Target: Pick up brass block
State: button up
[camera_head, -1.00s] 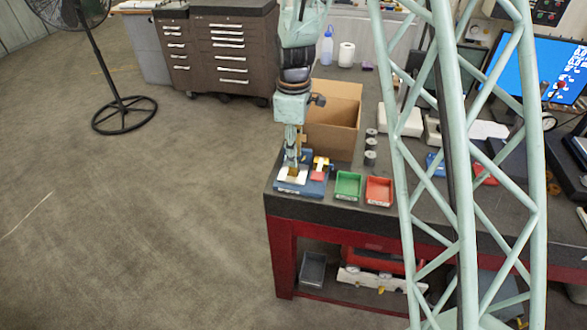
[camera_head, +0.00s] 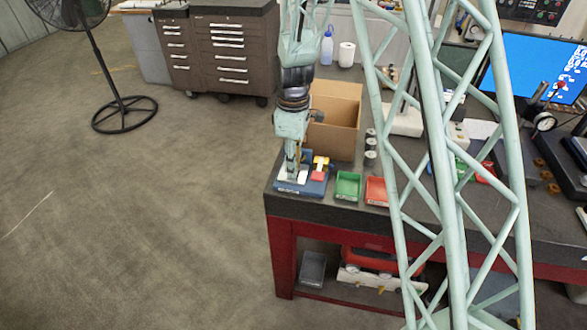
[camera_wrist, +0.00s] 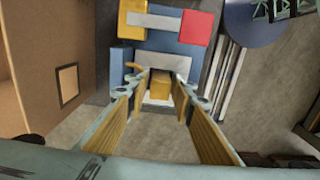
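A brass-coloured block (camera_wrist: 158,86) sits on a white pad in the blue fixture (camera_head: 315,188) at the front left corner of the bench. In the wrist view, my gripper (camera_wrist: 161,80) is open, with one finger on each side of this block and a small gap visible on both sides. In the head view, my gripper (camera_head: 291,173) points down over the white pad and hides the block. Another yellow piece (camera_wrist: 132,24) and a red piece (camera_wrist: 195,28) are on the fixture, joined by a pale strip.
An open cardboard box (camera_head: 335,116) stands behind the fixture. A green tray (camera_head: 347,187) and a red tray (camera_head: 376,191) are to its right. Several grey cylinders (camera_head: 370,158) stand behind the trays.

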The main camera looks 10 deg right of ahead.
grip_shut()
jog(key=shift+r, duration=0.15)
dwell(0.4)
jog(key=shift+r, duration=1.65)
jog(key=s+d+r+b, duration=0.1)
jog(key=s, duration=1.5)
jog(key=shift+d+r, duration=0.2)
jog(key=shift+d, duration=0.05)
